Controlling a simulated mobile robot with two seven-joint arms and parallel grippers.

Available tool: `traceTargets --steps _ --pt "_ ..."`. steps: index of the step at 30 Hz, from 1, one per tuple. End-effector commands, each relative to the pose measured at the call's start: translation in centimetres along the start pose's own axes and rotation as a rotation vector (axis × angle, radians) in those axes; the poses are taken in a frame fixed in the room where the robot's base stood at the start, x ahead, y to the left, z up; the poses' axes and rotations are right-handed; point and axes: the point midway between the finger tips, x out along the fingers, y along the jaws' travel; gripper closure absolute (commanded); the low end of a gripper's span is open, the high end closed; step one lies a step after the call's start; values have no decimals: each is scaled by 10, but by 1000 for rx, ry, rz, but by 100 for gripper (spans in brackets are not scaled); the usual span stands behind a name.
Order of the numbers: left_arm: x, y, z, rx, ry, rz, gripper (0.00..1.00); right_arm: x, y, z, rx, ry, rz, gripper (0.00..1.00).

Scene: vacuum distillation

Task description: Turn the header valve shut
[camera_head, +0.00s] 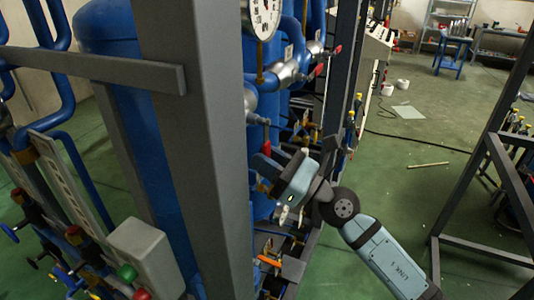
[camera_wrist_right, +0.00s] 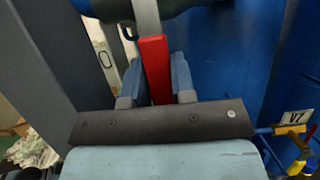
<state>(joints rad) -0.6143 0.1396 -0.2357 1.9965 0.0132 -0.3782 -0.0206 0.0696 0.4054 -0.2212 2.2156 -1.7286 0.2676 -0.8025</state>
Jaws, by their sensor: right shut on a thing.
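The header valve's red lever handle (camera_wrist_right: 154,68) hangs down from a grey metal stem in the right wrist view. My right gripper (camera_wrist_right: 157,80) has one blue-grey finger on each side of the handle and is shut on it. The handle's lower end is hidden by the gripper body in the wrist view. My left gripper is in neither view.
A thick grey upright post (camera_head: 195,130) stands close left of my right gripper. Blue pipes and a pressure gauge (camera_head: 265,12) are above. Other red levers (camera_head: 317,70) sit higher up. A label reading V7 (camera_wrist_right: 292,117) is at the right. Open green floor (camera_head: 400,190) lies to the right.

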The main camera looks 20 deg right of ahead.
Motion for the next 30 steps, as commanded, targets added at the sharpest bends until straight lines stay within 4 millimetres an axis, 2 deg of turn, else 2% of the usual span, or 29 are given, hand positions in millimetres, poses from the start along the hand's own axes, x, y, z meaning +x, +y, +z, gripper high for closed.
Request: traceTargets --steps 7,8,9,11,19,22,26,30 --pt "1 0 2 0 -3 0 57 0 1 0 12 -2 1 100" --pt "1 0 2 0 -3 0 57 0 1 0 12 -2 1 72" --pt "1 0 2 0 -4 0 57 0 1 0 12 -2 1 63" --pt "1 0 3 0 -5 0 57 0 1 0 10 -2 1 51" --pt "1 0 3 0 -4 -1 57 -1 1 -1 7 -1 1 51" --pt "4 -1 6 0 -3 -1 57 -8 0 -3 7 0 1 51" --pt "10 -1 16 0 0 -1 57 -29 1 -6 6 2 1 51" --pt "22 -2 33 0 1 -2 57 -62 1 -9 6 3 1 51"
